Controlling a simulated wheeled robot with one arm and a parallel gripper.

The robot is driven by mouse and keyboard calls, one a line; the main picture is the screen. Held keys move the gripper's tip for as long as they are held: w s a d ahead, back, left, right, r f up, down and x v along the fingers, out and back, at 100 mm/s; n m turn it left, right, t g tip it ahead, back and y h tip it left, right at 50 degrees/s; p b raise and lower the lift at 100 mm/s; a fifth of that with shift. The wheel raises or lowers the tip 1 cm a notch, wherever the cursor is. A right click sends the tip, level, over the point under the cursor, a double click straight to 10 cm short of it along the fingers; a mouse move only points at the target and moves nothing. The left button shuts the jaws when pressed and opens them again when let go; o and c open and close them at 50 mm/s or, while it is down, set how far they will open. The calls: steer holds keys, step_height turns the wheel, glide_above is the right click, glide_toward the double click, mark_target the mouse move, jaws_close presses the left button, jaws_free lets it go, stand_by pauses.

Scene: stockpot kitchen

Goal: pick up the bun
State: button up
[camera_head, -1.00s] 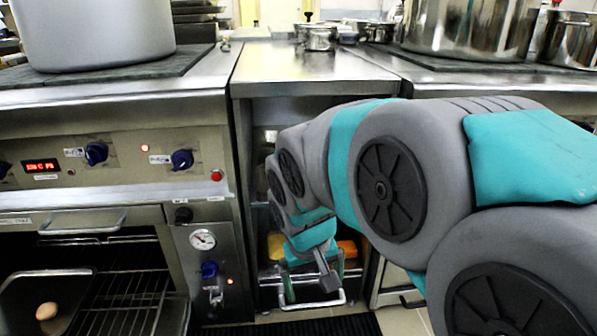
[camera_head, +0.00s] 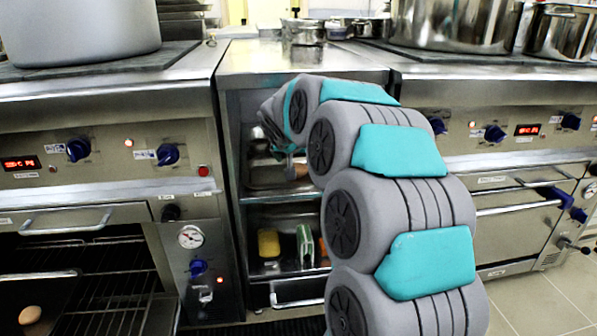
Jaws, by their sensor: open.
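My arm reaches into the open cabinet between the two ovens. My gripper (camera_head: 286,151) is small in view at the upper shelf, partly hidden by my own arm links, and it is open. A brownish rounded thing (camera_head: 297,171) sits on that shelf close below the gripper, partly covered by the arm; it may be the bun. I cannot tell whether the gripper touches it. Another small tan rounded thing (camera_head: 30,314), like a bun or an egg, lies in the open left oven at the lower left, far from the gripper.
The cabinet's lower shelf holds a yellow thing (camera_head: 268,243) and a green-and-white thing (camera_head: 305,246). Cabinet walls and the steel counter (camera_head: 300,62) closely bound the arm. Large pots (camera_head: 80,30) stand above. Floor (camera_head: 540,310) is clear at right.

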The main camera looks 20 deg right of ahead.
mark_target(298, 167)
steer(key=x, duration=0.6)
steer(key=shift+s+f, duration=0.2)
steer(key=shift+f, duration=0.4)
steer(key=c, duration=1.4)
